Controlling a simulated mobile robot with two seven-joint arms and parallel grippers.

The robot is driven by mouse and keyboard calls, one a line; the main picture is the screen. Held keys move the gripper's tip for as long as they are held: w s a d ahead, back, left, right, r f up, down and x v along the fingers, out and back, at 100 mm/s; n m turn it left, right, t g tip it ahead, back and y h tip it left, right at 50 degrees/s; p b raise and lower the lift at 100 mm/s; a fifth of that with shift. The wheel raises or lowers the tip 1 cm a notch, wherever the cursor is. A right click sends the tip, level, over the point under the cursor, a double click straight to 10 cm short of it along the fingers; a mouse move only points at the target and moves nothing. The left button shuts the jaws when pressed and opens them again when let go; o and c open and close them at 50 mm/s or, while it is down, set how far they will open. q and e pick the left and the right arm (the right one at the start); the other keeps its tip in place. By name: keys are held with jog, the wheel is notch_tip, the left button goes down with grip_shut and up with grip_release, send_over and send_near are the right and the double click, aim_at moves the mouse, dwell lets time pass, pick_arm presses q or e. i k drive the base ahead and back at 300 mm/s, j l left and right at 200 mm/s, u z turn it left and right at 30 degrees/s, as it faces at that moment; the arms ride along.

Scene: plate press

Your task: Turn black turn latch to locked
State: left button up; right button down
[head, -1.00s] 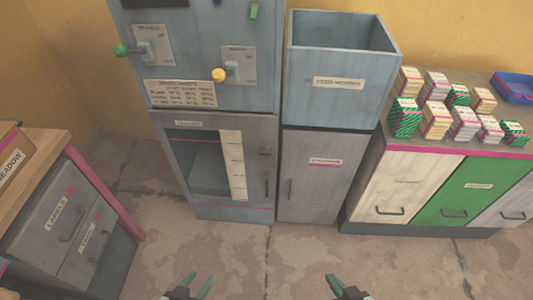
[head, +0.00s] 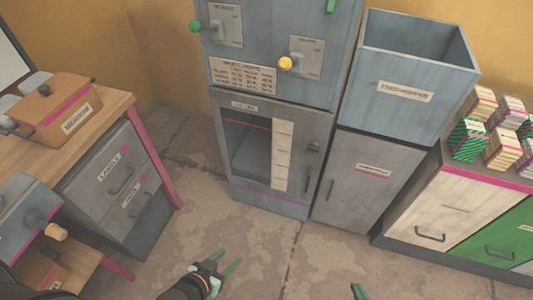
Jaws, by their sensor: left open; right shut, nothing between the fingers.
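The black turn latch (head: 314,147) is a small dark knob near the upper right edge of the grey cabinet door (head: 303,165), above a dark vertical handle (head: 331,186). It is too small to tell which way it is turned. My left gripper (head: 230,257) is open and empty at the bottom middle, over the floor in front of the cabinet and well apart from the latch. My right gripper (head: 358,290) shows only its green fingertips at the bottom edge. It is shut and empty, also apart from the latch.
The blue-grey press panel (head: 345,60) with a green and a yellow knob sits above the cabinet. A blue open hopper (head: 405,90) stands at right, beside a counter with stacked packs. A wooden desk (head: 105,125) with drawers is at left. The floor between is clear.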

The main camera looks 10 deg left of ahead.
aim_at(314, 147)
jog(key=i+j+u, duration=0.1)
jog(key=j, duration=0.3)
jog(key=i+j+u, duration=0.1)
jog(key=j, duration=0.3)
jog(key=i+j+u, duration=0.1)
jog(key=i+j, duration=0.2)
jog(key=j, duration=0.1)
